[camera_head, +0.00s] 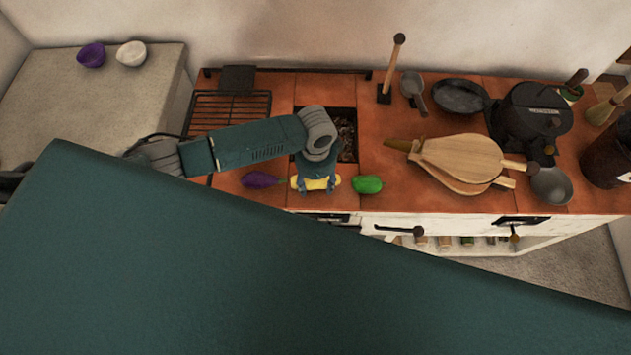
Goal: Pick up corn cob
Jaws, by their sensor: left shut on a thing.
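A yellow corn cob (316,184) lies at the front edge of the red-brown hearth top, between a purple eggplant-like item and a green vegetable. My left gripper (318,182) is over it, pointing down, shut on the cob with its fingers around the cob's middle. The wrist hides part of the cob. I cannot tell whether the cob is clear of the surface. My right gripper is not in view.
The purple item (259,180) and the green vegetable (367,184) sit close on either side. Behind are a grill rack (226,108) and a dark opening (347,135). Wooden bellows (462,160), a black pot (532,115) and a pan (460,96) stand to the right.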

